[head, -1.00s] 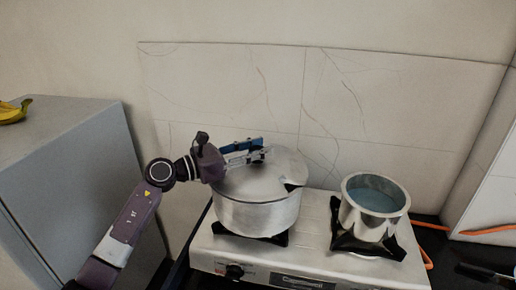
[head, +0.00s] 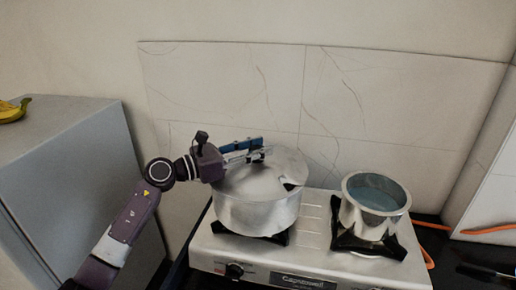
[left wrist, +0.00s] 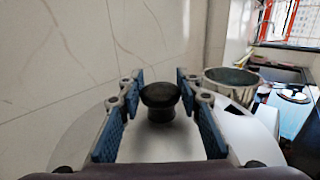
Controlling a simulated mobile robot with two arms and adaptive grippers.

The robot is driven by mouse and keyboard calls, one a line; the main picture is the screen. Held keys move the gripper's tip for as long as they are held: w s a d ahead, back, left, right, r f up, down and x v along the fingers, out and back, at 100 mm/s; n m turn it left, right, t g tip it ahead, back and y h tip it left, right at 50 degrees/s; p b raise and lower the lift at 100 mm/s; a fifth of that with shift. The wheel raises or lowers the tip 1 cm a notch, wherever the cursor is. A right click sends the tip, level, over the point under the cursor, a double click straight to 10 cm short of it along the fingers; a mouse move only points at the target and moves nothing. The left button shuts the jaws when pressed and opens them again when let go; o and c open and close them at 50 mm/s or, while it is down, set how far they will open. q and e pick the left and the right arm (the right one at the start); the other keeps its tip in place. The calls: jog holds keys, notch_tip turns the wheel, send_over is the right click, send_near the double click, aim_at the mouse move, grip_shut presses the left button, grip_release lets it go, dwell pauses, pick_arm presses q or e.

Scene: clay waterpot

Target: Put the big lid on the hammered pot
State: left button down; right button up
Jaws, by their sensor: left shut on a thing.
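The big lid (head: 250,181) is a wide silver disc at the top of the large silver pot (head: 255,214), which I take to be the hammered pot. The lid covers its mouth; whether its rim sits fully flush I cannot tell. My left gripper (head: 262,152) comes in from the left over the lid and is shut on the lid's knob. In the left wrist view the dark round knob (left wrist: 160,97) stands between the blue finger pads. My right gripper is not in view.
The large pot stands on the left burner of a white stove (head: 312,225). A smaller open pot (head: 358,222) with bluish contents stands on the right burner. A grey cabinet (head: 75,165) is at the left, with a tiled wall (head: 400,110) behind. An orange hose (head: 485,232) lies at the right.

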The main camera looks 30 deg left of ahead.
pick_arm(q)
jog(key=shift+d+f, duration=0.1)
jog(key=shift+f, duration=0.25)
jog(key=c, duration=1.8)
grip_release()
jog(key=o, duration=0.5)
jog(key=shift+r, duration=0.1)
jog(key=v, duration=1.2)
